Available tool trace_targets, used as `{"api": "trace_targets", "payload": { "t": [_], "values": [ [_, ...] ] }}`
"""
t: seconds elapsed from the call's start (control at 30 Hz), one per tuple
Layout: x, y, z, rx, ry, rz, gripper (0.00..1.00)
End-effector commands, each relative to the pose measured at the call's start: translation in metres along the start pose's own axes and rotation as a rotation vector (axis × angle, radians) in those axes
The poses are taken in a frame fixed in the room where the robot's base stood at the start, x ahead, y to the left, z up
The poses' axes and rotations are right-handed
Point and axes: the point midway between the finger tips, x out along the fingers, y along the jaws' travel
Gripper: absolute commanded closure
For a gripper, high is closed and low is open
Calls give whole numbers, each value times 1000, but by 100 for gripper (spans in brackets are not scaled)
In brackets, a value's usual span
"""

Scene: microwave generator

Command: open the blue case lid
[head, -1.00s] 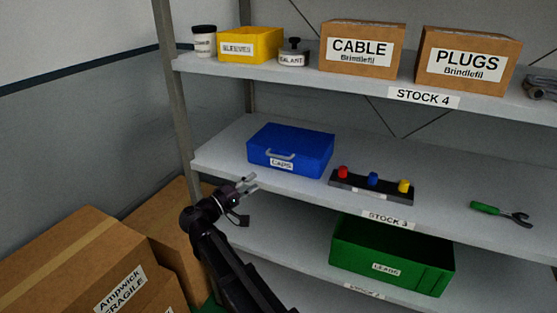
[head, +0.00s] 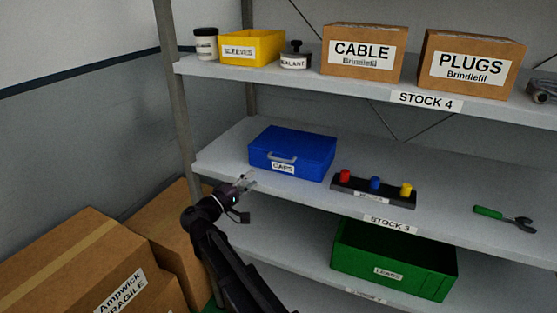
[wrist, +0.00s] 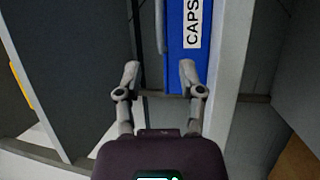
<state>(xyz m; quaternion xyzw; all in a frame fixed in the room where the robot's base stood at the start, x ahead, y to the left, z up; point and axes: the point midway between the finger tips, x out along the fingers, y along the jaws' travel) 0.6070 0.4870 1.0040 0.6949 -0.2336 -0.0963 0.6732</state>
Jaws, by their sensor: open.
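The blue case (head: 292,150) stands on the middle shelf at its left side, lid shut, with a grey handle (head: 282,157) and a CAPS label (head: 283,168) on its front. My gripper (head: 246,180) is open and empty, in front of the shelf edge, to the lower left of the case and apart from it. In the wrist view the blue front of the case (wrist: 177,68) shows beyond and between my open fingertips (wrist: 163,80), with the CAPS label on its right.
A strip with red, blue and yellow knobs (head: 373,189) lies right of the case. Green pliers (head: 503,217) lie farther right. A green LEADS bin (head: 393,262) is on the shelf below. Cardboard boxes (head: 75,265) stand at lower left. The shelf's left post (head: 178,110) is near my arm.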

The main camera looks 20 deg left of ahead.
Motion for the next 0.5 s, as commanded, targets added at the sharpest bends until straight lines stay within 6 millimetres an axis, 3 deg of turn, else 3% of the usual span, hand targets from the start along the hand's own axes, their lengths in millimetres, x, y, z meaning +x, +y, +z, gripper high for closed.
{"api": "trace_targets", "payload": {
  "t": [0.5],
  "values": [
    [75,1,-1,-1,-1,0,50]
  ]
}}
